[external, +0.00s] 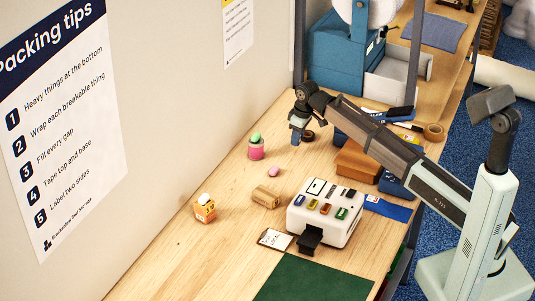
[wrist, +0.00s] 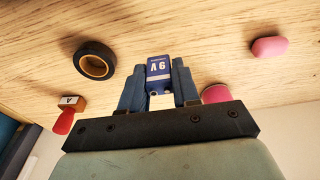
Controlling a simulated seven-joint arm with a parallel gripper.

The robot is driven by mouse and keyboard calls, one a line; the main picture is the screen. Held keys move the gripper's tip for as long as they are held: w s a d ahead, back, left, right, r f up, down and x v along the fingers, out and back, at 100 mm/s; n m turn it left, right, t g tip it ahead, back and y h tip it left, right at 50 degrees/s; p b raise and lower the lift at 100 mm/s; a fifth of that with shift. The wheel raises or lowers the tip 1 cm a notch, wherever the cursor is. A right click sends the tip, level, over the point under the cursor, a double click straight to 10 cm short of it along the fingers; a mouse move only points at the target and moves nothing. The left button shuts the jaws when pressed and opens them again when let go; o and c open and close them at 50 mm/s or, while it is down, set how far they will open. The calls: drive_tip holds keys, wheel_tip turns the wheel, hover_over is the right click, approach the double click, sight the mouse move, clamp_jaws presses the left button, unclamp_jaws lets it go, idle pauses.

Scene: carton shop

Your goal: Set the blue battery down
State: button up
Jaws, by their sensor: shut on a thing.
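The blue battery (wrist: 159,68), a small block marked 9V, sits between the two fingers of my gripper (wrist: 160,88) in the wrist view. My gripper is shut on it. In the external view my gripper (external: 297,132) points down over the far part of the wooden table, beside a dark tape roll (external: 308,135). The battery is too small there to make out clearly. I cannot tell whether its lower end touches the table or hangs just above it.
In the wrist view a black tape roll (wrist: 95,61) lies left of the battery, a stamp (wrist: 68,112) further left, and a pink eraser (wrist: 270,46) to the right. Bare table lies between these things.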

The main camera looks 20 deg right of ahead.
drive_tip(key=shift+f, duration=1.55)
drive_tip(key=shift+f, duration=0.15)
drive_tip(key=o, duration=1)
drive_tip(key=shift+o, duration=0.2)
wheel_tip(320, 180, up, 12)
drive_tip(key=s+d, duration=0.1)
drive_tip(key=shift+s+d, duration=0.15)
drive_tip(key=shift+o, duration=0.2)
